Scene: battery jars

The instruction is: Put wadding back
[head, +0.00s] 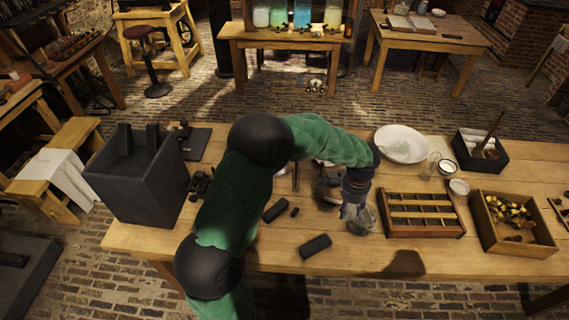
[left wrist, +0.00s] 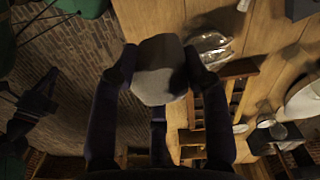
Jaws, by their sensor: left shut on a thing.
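My left gripper (head: 352,208) is over the front part of the wooden table. In the left wrist view its two dark fingers (left wrist: 160,75) are shut on a pale grey-white lump, the wadding (left wrist: 158,82). In the head view the wadding is mostly hidden by the gripper and hard to make out. A clear glass jar (head: 365,221) stands right beside the gripper. It also shows in the left wrist view (left wrist: 210,45), just right of the held wadding. My right gripper does not show in either view.
A wooden divided rack (head: 425,234) stands right of the jar, then a wooden box (head: 512,248) with brass pieces. Behind are a white bowl (head: 400,144) and a black tray (head: 464,162). Dark blocks (head: 315,246) lie left of the jar. A tall dark bin (head: 135,192) stands at the left end.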

